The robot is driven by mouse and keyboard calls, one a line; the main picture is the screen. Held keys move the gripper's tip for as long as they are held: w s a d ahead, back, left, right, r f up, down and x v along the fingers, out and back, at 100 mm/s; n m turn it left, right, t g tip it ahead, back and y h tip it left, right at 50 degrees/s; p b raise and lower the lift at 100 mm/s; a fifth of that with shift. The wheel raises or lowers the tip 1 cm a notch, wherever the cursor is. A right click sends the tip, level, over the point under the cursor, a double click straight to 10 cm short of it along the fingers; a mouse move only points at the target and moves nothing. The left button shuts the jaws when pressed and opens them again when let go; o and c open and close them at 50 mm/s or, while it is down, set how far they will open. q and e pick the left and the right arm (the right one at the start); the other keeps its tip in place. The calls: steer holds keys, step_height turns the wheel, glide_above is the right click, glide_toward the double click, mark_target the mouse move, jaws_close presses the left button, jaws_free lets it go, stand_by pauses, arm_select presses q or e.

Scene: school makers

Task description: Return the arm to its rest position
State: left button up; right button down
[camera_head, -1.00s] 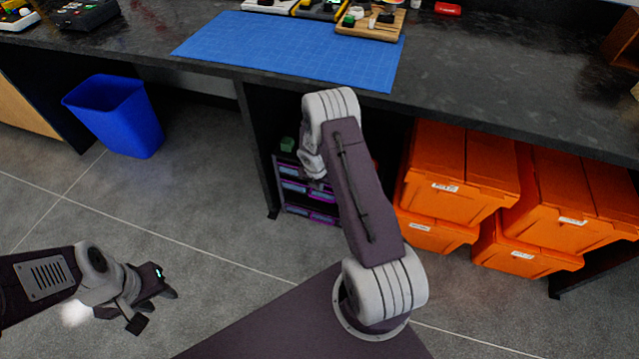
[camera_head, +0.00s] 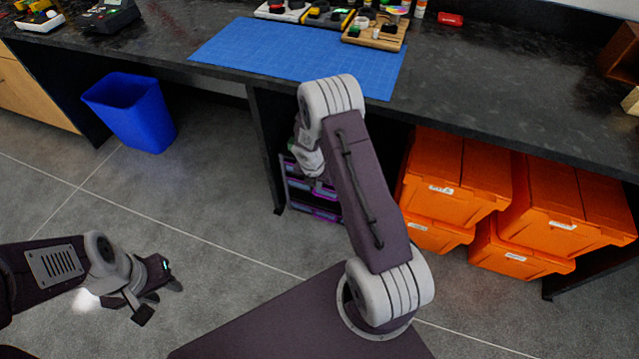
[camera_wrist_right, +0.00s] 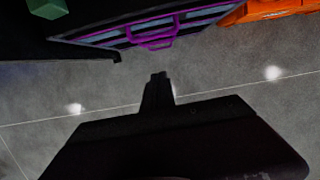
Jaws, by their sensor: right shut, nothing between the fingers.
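My right arm (camera_head: 362,190) rises from my base and bends at a grey elbow joint in front of the workbench. Its gripper is hidden behind the arm in the head view. In the right wrist view, my right gripper (camera_wrist_right: 158,76) is shut and empty, over the grey floor and pointing toward a purple-trimmed drawer unit (camera_wrist_right: 150,38). My left gripper (camera_head: 161,301) is at the lower left of the head view. Its fingers are apart and nothing is between them, over bare floor.
A dark workbench (camera_head: 500,85) carries a blue cutting mat (camera_head: 270,50) and a wooden board (camera_head: 375,38) with small items. Below stand orange crates (camera_head: 455,175) at right and the drawer unit (camera_head: 315,210). A blue bin (camera_head: 135,115) stands at left. Floor at left is clear.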

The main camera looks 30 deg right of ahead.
steer(key=shift+r, duration=0.15)
steer(key=shift+a, duration=0.15)
